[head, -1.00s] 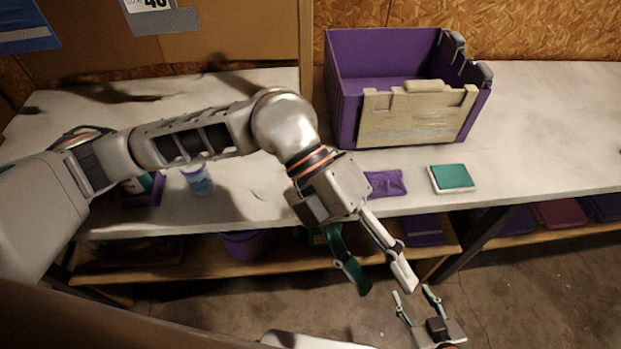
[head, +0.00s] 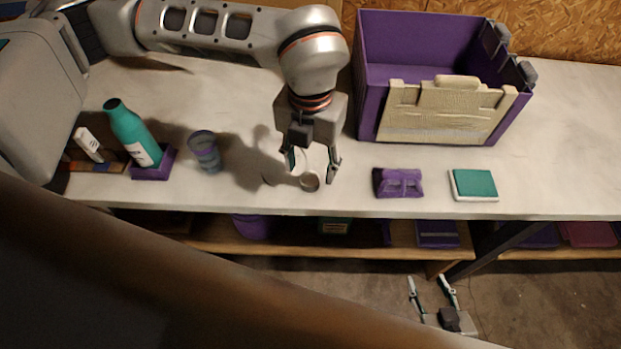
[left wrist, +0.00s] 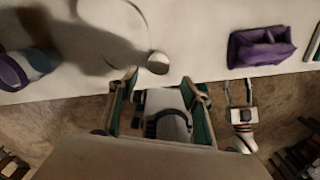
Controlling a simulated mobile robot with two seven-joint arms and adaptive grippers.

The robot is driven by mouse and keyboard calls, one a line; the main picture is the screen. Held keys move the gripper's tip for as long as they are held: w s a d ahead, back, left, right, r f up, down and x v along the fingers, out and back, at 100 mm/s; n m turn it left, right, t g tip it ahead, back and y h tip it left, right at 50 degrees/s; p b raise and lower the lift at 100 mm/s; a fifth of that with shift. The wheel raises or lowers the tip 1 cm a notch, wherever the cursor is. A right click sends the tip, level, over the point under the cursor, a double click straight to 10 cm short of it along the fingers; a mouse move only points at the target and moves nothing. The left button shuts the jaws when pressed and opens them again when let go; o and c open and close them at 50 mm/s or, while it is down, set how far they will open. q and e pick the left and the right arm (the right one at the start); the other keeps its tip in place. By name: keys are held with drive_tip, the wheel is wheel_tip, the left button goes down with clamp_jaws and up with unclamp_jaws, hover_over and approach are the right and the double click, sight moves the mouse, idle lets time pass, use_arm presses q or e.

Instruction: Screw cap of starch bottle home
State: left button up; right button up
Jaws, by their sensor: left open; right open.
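A teal bottle (head: 133,137) with a dark top and white label stands tilted in the head view, in or behind a purple block (head: 155,163). The label is unreadable, so I cannot tell whether it is the starch bottle. My left gripper (head: 312,167) is open over the table. A pale round thing (head: 298,162) shows between its fingers, with a small round, cap-like piece (head: 310,182) in front; the piece also shows in the left wrist view (left wrist: 158,62). Neither finger visibly grips it. My right gripper (head: 430,287) is open and empty, low beyond the table's front edge.
A bluish cup (head: 205,151) stands left of my left gripper. Right of it lie a purple folded item (head: 398,183) and a teal-topped pad (head: 474,184). A purple crate (head: 367,100) stands behind. The front table strip is mostly clear.

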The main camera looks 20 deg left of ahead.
sight(310, 179)
use_arm(q)
drive_tip(key=f, duration=0.3)
drive_tip(key=w+f, duration=0.1)
drive_tip(key=shift+a+f, duration=0.2)
drive_tip(key=shift+f, duration=0.2)
drive_tip(key=c, duration=0.8)
drive_tip(key=shift+c, duration=0.2)
